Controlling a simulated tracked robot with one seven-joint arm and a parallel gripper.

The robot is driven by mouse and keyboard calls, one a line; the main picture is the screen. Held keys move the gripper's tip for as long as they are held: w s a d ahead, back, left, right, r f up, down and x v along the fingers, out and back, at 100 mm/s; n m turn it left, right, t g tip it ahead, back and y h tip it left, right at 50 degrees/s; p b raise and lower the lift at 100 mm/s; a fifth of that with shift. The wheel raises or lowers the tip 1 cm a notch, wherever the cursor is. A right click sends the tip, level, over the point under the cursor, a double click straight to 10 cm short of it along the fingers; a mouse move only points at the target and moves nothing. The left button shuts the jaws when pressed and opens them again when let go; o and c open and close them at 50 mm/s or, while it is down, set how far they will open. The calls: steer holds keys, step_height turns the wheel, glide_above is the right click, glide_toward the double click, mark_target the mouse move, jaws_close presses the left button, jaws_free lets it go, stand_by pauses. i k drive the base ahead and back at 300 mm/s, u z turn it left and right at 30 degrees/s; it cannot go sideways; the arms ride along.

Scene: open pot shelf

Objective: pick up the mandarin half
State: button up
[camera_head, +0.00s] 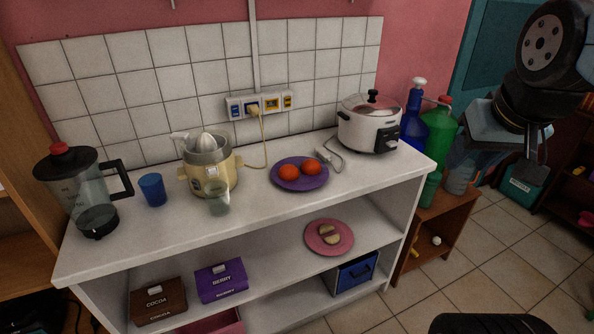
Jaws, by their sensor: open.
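Two rounded orange-red pieces, which look like the mandarin halves, lie side by side on a purple plate (300,187) on the white counter. The left piece (289,173) and the right piece (311,167) sit close together; their cut faces do not show. My gripper (535,165) hangs at the upper right, well to the right of the counter and far from the plate. It is open, and I see nothing held in it.
A cream juicer (209,178), a clear cup (218,198), a blue cup (153,189) and a blender (92,195) stand left of the plate. A white cooker (367,128) stands behind right. Green (436,140) and blue bottles stand beyond the counter's right end. The counter front is clear.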

mark_target(311, 166)
steer(key=z, duration=0.2)
steer(key=i, duration=0.85)
steer(key=u, duration=0.1)
